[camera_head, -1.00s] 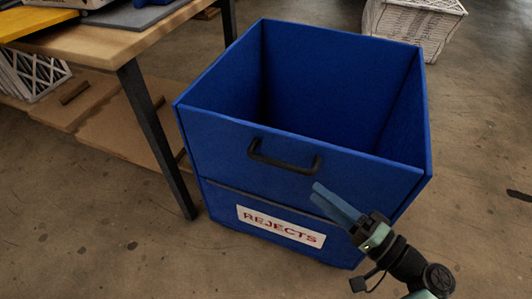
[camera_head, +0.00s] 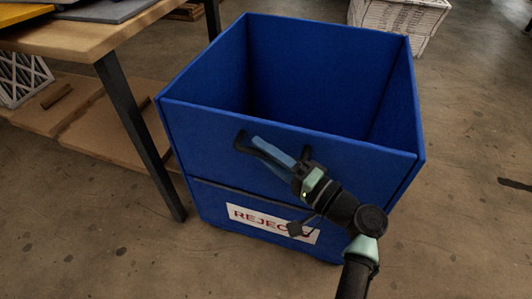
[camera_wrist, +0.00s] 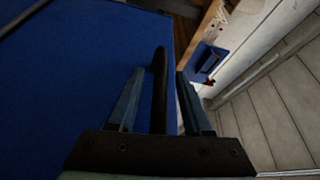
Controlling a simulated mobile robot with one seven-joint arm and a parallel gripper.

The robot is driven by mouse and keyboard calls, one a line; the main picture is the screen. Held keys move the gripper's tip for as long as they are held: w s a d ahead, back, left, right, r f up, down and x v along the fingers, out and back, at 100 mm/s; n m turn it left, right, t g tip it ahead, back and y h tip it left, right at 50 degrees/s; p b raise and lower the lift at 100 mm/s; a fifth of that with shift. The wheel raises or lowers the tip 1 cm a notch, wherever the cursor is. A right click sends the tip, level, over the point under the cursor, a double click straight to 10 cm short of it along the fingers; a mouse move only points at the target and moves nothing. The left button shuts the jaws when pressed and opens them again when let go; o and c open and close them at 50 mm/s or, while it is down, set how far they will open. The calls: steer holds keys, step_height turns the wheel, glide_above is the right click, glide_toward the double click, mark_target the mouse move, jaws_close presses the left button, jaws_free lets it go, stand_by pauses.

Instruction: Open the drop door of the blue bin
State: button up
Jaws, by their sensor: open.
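The blue bin (camera_head: 395,170) stands on the floor with its top open. Its drop door (camera_head: 200,135) is the upper front panel, upright and shut above a dark seam. The black bar handle (camera_head: 241,141) sits near the door's top edge, partly hidden by my gripper (camera_head: 262,146), which reaches in from the lower right. In the wrist view, the handle (camera_wrist: 159,65) stands between the two blue-grey fingers of my gripper (camera_wrist: 160,75). The fingers are open, with a gap on each side of the bar. The door (camera_wrist: 75,85) fills the left of that view.
A wooden table (camera_head: 100,38) with black legs stands close on the bin's left. A white crate (camera_head: 400,20) is behind the bin at the right. A REJECTS label (camera_head: 250,217) is on the lower front, partly covered by my arm.

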steer(key=shift+c, duration=0.3)
jaws_close()
stand_by(1.1)
